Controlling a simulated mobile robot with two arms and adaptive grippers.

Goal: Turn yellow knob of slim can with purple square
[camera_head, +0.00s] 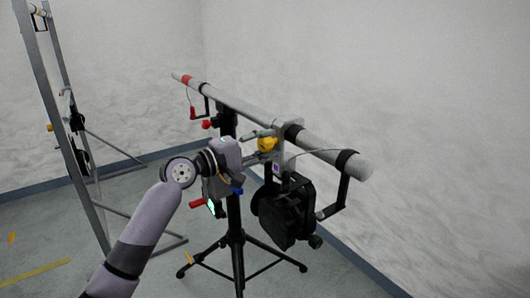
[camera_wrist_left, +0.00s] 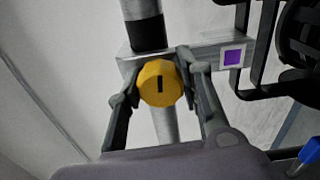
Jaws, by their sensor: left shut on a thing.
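The yellow knob (camera_head: 267,144) sits on a clamp on the grey horizontal pole. A purple square (camera_wrist_left: 232,57) is on the metal bracket right of the knob; the purple square also shows small in the head view (camera_head: 276,168). The black can (camera_head: 286,211) hangs below the bracket. My right gripper is not in view.
The grey pole (camera_head: 335,155) rests on a black tripod stand (camera_head: 236,239). Red knobs (camera_head: 207,125) and a blue knob (camera_wrist_left: 310,150) are nearby. A metal frame (camera_head: 62,130) stands at the left. The floor at the lower left is mostly clear.

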